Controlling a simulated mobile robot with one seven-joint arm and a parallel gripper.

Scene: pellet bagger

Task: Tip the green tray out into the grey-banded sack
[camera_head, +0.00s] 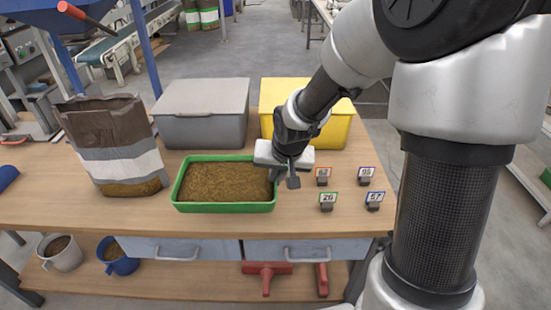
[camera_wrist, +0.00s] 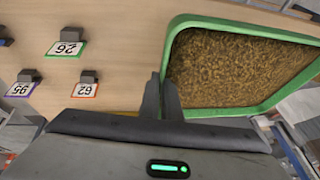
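The green tray (camera_head: 225,207) sits flat on the bench, filled with brown pellets (camera_head: 225,181). In the wrist view its green rim (camera_wrist: 235,24) fills the right side. My gripper (camera_head: 285,177) is at the tray's right end. Its two fingers (camera_wrist: 162,85) are close together, one on each side of the rim, and look shut on it. The brown sack (camera_head: 105,122) with a pale grey-white band (camera_head: 122,163) stands upright left of the tray, leaning a little. Brown material shows at its bottom. Its mouth is not clearly seen.
A grey lidded bin (camera_head: 202,112) and a yellow bin (camera_head: 340,127) stand behind the tray. Several number cards, such as 26 (camera_head: 327,199) and 57 (camera_head: 374,199), stand to its right. Bare bench lies between sack and tray. A blue frame post (camera_head: 146,50) rises behind.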

